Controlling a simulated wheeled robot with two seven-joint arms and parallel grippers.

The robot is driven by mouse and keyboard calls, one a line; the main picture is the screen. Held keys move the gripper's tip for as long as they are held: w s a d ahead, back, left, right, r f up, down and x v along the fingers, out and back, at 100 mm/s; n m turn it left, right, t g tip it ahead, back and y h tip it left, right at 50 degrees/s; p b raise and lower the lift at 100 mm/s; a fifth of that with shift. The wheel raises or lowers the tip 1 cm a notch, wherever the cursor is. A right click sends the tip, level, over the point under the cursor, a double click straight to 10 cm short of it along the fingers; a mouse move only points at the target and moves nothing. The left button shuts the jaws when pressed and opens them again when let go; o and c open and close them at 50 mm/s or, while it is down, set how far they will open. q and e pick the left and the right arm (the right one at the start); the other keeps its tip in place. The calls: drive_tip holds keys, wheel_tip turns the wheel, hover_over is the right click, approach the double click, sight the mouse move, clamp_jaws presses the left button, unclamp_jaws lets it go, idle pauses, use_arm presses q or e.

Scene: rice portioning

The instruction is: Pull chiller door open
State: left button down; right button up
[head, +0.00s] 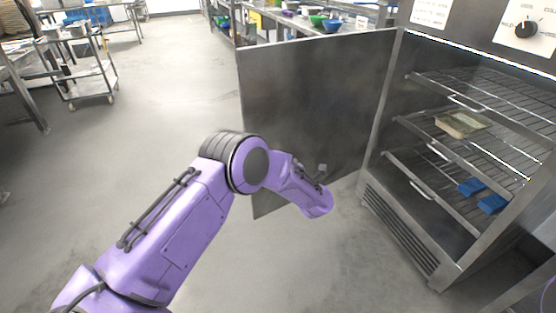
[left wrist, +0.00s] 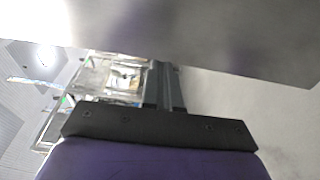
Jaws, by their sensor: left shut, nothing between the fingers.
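The chiller (head: 410,235) stands at the right of the head view with its shelves exposed. Its grey metal door (head: 310,90) is swung wide open, hinged at the chiller's left side. My left arm reaches across the floor toward the door's inner face, its wrist in front of the door's lower part. My left gripper (left wrist: 164,82) shows in the left wrist view with its dark fingers together and empty. A grey panel (left wrist: 200,35), which looks like the door, fills the top of that view, close to the fingers; I cannot tell if they touch. My right gripper is out of view.
Inside the chiller, a shallow tray (head: 462,124) sits on a wire shelf and blue containers (head: 471,187) lie lower. A steel cart (head: 88,85) stands at the back left. A counter with bowls (head: 318,20) is behind the door.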

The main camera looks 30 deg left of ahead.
use_arm(q)
drive_tip(key=x, duration=1)
